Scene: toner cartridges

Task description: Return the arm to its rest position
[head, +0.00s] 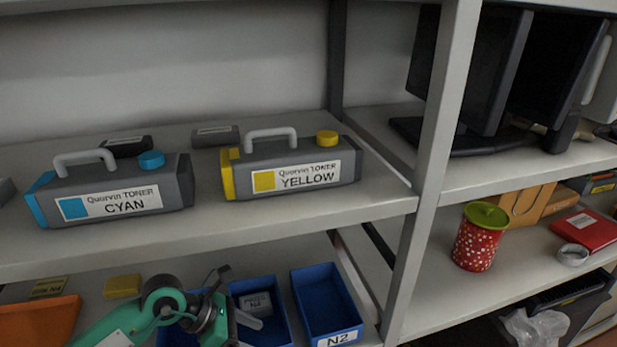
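My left arm, green with dark joints, comes in at the bottom left in front of the lower shelf. Its wrist end, with the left gripper (222,300), is over the blue bins. The fingers are small and partly hidden by the wrist, so I cannot tell whether they are open or shut. My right gripper is not in view. A grey cyan toner cartridge (170,185) and a grey yellow toner cartridge (347,165) stand upright on the upper shelf, handles up, apart from my arm.
The shelf edge (300,220) lies above my arm. A blue bin marked N2 (340,338) and an orange bin (40,322) are on the lower shelf. A grey post (430,170) separates the right bay, with a red dotted canister (477,243) and monitors (475,65).

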